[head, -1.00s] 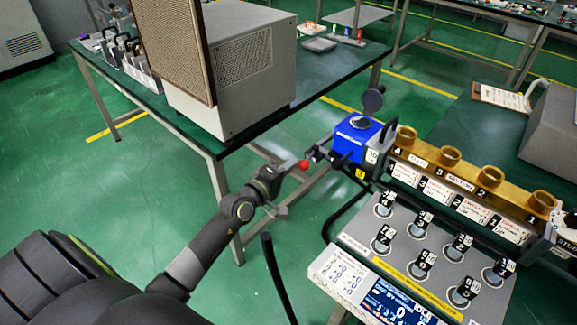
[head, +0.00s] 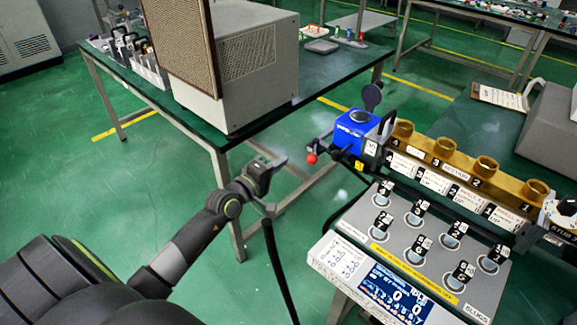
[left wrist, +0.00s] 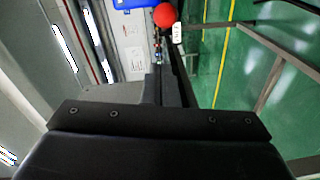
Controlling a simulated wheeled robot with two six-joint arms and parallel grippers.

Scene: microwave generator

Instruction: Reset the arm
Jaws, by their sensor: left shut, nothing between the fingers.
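My left gripper (head: 279,162) is shut and empty. It hangs in the gap between the rear table and the front console, left of the red ball knob (head: 311,159) on the blue unit (head: 352,130). A gap shows between the fingertips and the knob. In the left wrist view the shut fingers (left wrist: 168,86) point up the picture, with the red knob (left wrist: 165,15) beyond their tips. My right gripper is not in view.
A console (head: 400,262) with several numbered black plugs and a screen stands at the front right, beside a brass block (head: 447,160) with round ports. A large grey box (head: 250,70) stands on the rear table (head: 320,75). Green floor (head: 130,190) is clear at left.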

